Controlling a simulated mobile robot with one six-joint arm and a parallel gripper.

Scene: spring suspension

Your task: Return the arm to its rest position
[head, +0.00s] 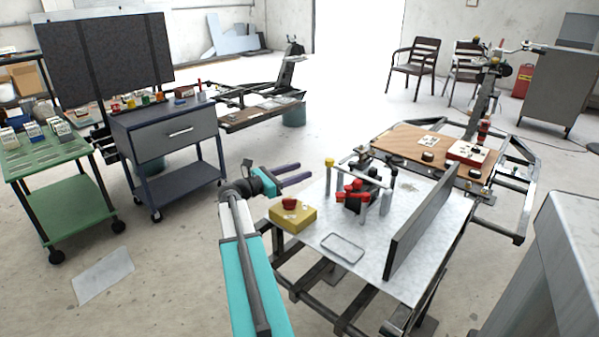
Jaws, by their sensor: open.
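My arm rises from the bottom of the head view, with a teal and white link. My gripper (294,174) is at its end, with two purple fingers pointing right. The fingers are apart and nothing shows between them. The gripper is near the left back edge of a light metal-topped table (312,223), and I cannot tell its exact height. A yellow box (292,216) with a red knob sits on that table, just below the gripper in the picture. A fixture with black, red and grey parts (362,194) stands to the right of the gripper.
A dark upright panel (420,225) stands on the table's right side. A blue-framed cart (170,140) and a green cart (48,160) stand at left. A wood-topped bench (400,140) is behind the table. Open floor lies between the carts and the table.

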